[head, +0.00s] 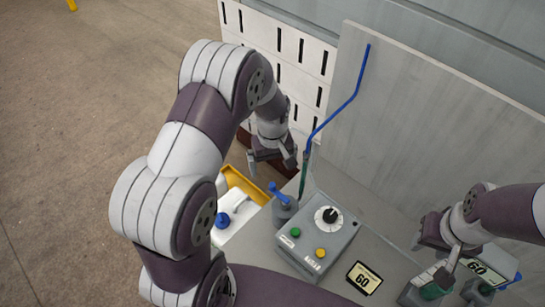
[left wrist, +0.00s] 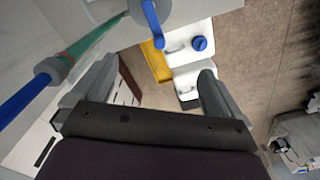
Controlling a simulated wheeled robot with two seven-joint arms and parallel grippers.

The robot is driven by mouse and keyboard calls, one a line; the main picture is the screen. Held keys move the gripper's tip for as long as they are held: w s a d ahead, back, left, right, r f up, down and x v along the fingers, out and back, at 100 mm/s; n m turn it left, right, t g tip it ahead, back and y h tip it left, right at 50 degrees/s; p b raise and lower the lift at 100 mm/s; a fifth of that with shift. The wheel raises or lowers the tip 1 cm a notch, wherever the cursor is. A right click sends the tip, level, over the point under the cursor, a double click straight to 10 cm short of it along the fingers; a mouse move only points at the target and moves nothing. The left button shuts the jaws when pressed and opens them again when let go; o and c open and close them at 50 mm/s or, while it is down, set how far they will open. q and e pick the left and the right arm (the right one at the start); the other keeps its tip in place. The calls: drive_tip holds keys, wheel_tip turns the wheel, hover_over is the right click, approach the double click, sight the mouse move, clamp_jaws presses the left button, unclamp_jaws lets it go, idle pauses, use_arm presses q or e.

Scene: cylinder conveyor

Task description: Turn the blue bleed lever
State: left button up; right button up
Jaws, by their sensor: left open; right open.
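The blue bleed lever (head: 280,194) stands on a grey round fitting (head: 285,212) at the left end of the grey bench. It also shows at the top of the left wrist view (left wrist: 151,24). My left gripper (head: 273,162) is open and empty, above and behind the lever in the head view. The lever appears beyond its fingertips (left wrist: 158,68) in the left wrist view, with no visible contact. My right gripper (head: 437,254) is open at the right of the bench, near a green-topped fitting (head: 437,287); its fingertips are partly hard to make out.
A long blue tube (head: 341,108) with a green lower part rises close beside my left gripper. A grey control box (head: 318,240) with a dial stands right of the lever. A white jug (head: 241,210) with a blue cap sits in a yellow tray (head: 247,181) left of the bench.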

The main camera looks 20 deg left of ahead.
sight(273, 184)
use_arm(q)
drive_tip(key=shift+s+f+b, duration=0.1)
drive_tip(key=shift+f+b, duration=0.2)
drive_tip(key=shift+f, duration=0.15)
wheel_tip(273, 184, down, 10)
drive_tip(key=b, duration=0.7)
drive_tip(key=shift+r, duration=0.1)
drive_tip(key=c, duration=1.5)
drive_tip(key=shift+c, duration=1.3)
drive_tip(key=o, duration=0.3)
